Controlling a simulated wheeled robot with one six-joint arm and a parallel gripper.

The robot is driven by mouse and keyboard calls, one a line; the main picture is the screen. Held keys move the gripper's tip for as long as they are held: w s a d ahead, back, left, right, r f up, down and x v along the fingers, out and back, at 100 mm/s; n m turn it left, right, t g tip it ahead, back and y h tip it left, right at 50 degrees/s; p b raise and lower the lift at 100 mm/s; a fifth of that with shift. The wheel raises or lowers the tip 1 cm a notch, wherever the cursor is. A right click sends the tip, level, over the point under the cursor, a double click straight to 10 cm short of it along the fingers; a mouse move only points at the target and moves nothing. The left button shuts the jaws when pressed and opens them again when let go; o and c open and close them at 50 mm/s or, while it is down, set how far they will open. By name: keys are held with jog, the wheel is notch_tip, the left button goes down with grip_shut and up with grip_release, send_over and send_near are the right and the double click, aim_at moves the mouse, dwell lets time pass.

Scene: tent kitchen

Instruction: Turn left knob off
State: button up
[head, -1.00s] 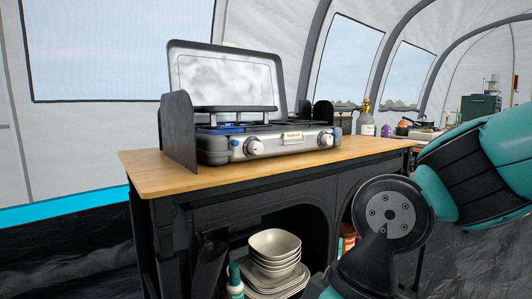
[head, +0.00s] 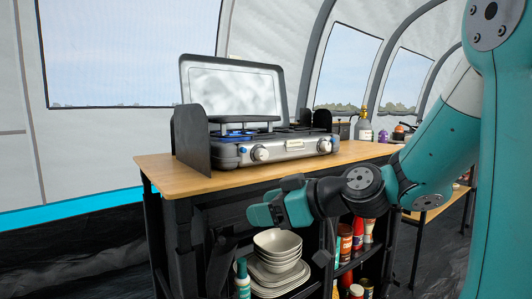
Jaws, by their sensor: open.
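The camping stove (head: 290,147) stands on the wooden counter with its lid up. Its left knob (head: 260,153) is a round silver dial on the front panel. The right knob (head: 324,146) is on the same panel.
The wooden counter (head: 160,172) has a bare strip in front of the stove. A dark windshield (head: 190,140) stands at the stove's left side. Stacked bowls (head: 278,243) and several cans sit on the shelves below. A bottle (head: 364,130) stands behind, right of the stove.

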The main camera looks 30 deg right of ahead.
jog(key=d+r+m+t+h, duration=0.1)
jog(key=d+r+t+h, duration=0.2)
jog(key=d, duration=0.4)
jog(key=d+r+m+t+h, duration=0.1)
jog(key=d+r+t+h, duration=0.15)
jog(key=d, duration=0.35)
jog(key=p, duration=1)
send_near(264, 155)
jog(key=shift+m, duration=0.3)
jog(key=w+p, duration=0.2)
jog(key=w, duration=0.1)
jog(key=w+p, duration=0.2)
jog(key=w, duration=0.2)
jog(key=shift+w+a+r+p, duration=0.1)
jog(key=shift+a+r+p, duration=0.1)
jog(key=shift+p, duration=0.1)
jog(key=shift+w+f, duration=0.2)
jog(key=shift+w, duration=0.5)
jog(key=c, duration=0.9)
jog(key=shift+f+m+b, duration=0.15)
jog(key=shift+m+b, duration=0.35)
jog(key=shift+m, duration=0.3)
jog(key=m+b, duration=0.1)
jog(key=m, duration=0.2)
